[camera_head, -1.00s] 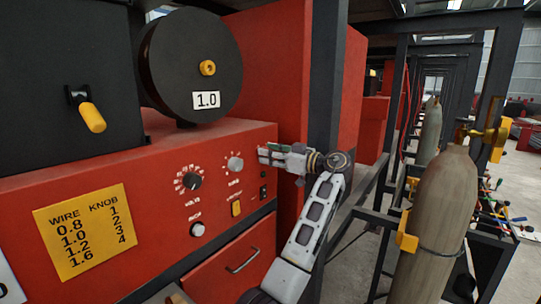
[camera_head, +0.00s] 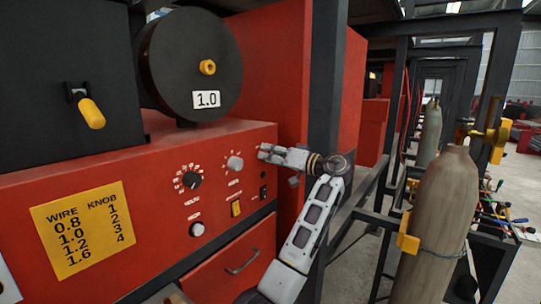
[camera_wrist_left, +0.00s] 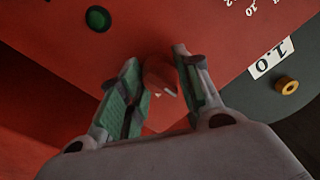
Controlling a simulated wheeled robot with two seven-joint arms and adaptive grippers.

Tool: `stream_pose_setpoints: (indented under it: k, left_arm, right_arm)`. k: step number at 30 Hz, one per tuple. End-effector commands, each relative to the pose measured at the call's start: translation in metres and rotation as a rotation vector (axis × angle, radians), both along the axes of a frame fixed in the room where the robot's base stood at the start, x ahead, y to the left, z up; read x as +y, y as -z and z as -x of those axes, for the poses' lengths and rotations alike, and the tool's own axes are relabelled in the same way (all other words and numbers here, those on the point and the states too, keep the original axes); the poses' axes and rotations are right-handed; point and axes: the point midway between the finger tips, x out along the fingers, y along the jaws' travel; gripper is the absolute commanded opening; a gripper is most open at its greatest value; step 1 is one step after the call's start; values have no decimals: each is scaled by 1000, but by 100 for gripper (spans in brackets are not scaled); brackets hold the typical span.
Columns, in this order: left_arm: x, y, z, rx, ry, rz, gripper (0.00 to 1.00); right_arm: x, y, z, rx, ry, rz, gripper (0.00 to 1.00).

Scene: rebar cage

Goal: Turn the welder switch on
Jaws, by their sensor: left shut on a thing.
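The red welder panel (camera_head: 110,180) carries a dark dial knob (camera_head: 192,180), a grey knob (camera_head: 235,163), a lower white knob (camera_head: 197,229), a yellow rocker (camera_head: 236,208) and small black switches (camera_head: 263,192) at its right edge. My left gripper (camera_head: 264,152) is at the panel's upper right corner, right of the grey knob. In the left wrist view its fingers (camera_wrist_left: 155,85) close around a small, blurred reddish part (camera_wrist_left: 160,78) at the panel. The head view hides this part behind the gripper. I cannot tell which control is the welder switch. My right gripper is not in view.
A black wire spool (camera_head: 190,60) and a yellow-handled lever (camera_head: 91,112) are above the panel. A dark post (camera_head: 326,100) stands beside my left arm. A gas cylinder (camera_head: 435,220) stands at the right.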

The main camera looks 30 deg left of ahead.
Motion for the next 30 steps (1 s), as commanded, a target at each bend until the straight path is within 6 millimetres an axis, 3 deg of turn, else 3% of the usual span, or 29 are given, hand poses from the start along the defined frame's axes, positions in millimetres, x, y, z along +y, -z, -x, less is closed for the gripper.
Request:
stream_pose_setpoints:
  k: [30]
  left_arm:
    - [0, -3, 0, 766, 4, -66, 10]
  right_arm:
    - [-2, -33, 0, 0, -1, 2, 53]
